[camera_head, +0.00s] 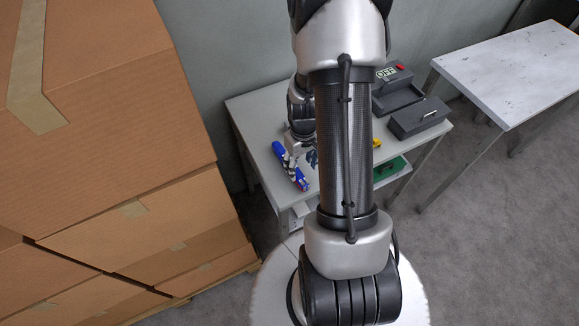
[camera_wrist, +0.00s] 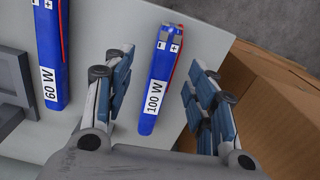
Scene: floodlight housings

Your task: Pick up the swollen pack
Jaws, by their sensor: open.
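In the wrist view a blue pack marked 100 W (camera_wrist: 156,88), with a red edge and + and − terminals, lies on the grey table between my fingers. My gripper (camera_wrist: 160,76) is open, one finger on each side of the pack, with gaps visible. A second blue pack marked 60 W (camera_wrist: 50,55) lies to the left. I cannot clearly tell which pack is swollen. In the head view my gripper (camera_head: 297,156) is over a blue pack (camera_head: 301,182) at the table's left side; my arm hides much of the table.
The grey table (camera_head: 262,108) also bears a dark device with an OFF sign (camera_head: 386,73) and a dark grey box (camera_head: 419,117). Cardboard boxes (camera_head: 110,130) are stacked close at left. A white table (camera_head: 510,70) stands at right, its top bare.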

